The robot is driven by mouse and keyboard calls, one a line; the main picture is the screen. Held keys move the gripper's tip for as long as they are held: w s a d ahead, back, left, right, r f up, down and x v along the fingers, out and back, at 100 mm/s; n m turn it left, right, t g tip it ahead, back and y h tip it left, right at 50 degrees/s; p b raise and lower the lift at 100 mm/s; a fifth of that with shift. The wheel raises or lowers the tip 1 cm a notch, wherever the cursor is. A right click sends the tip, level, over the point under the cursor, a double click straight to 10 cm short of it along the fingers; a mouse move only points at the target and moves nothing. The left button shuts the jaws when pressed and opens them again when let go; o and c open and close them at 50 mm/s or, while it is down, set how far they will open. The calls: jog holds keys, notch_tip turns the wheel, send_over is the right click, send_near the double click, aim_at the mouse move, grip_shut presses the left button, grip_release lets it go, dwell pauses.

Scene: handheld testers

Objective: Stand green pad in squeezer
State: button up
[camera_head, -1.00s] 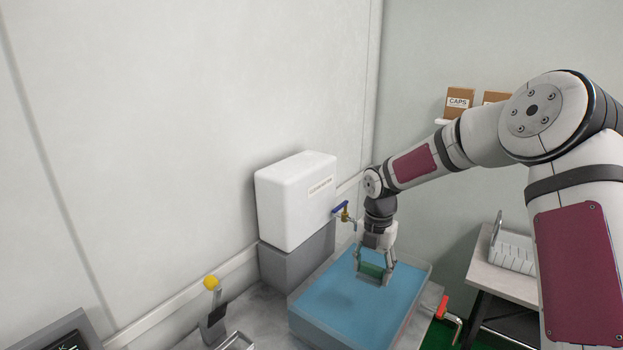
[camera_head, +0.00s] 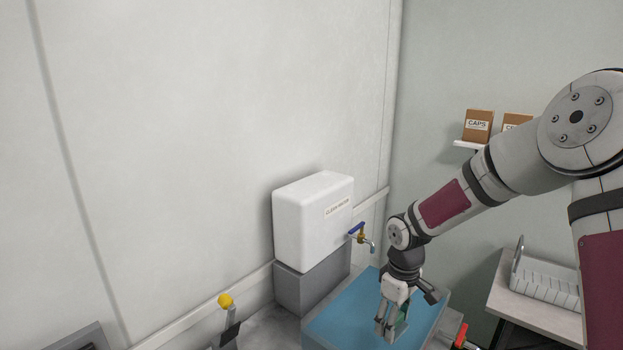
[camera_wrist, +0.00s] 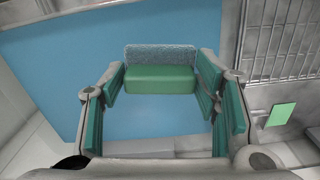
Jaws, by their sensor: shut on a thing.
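My gripper (camera_head: 390,322) points down over the blue surface of the basin, its fingers closed on a green pad. In the wrist view, the green pad (camera_wrist: 160,79) spans the gap between the green-lined fingertips of my gripper (camera_wrist: 161,82), with a grey, rough layer along its far side. In the head view, only a sliver of the pad (camera_head: 402,318) shows behind the fingers. A lever with a yellow knob (camera_head: 226,300) stands at the bottom left; I cannot tell whether it belongs to the squeezer.
The blue basin (camera_head: 345,308) lies below my gripper. A white clean-water tank (camera_head: 312,222) with a blue-handled tap (camera_head: 360,234) stands behind it. A red handle (camera_head: 460,335) is at right. A white rack (camera_head: 545,272) stands on a side table. A small green square (camera_wrist: 281,114) lies at right.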

aim_at(398, 338)
jog(key=m, duration=0.1)
jog(key=s+m, duration=0.1)
jog(key=m, duration=0.1)
jog(key=s+m, duration=0.1)
jog(key=m, duration=0.1)
jog(key=shift+f, duration=0.25)
jog(key=m, duration=0.1)
jog(key=s+m, duration=0.1)
jog(key=m, duration=0.1)
jog(key=shift+f, duration=0.15)
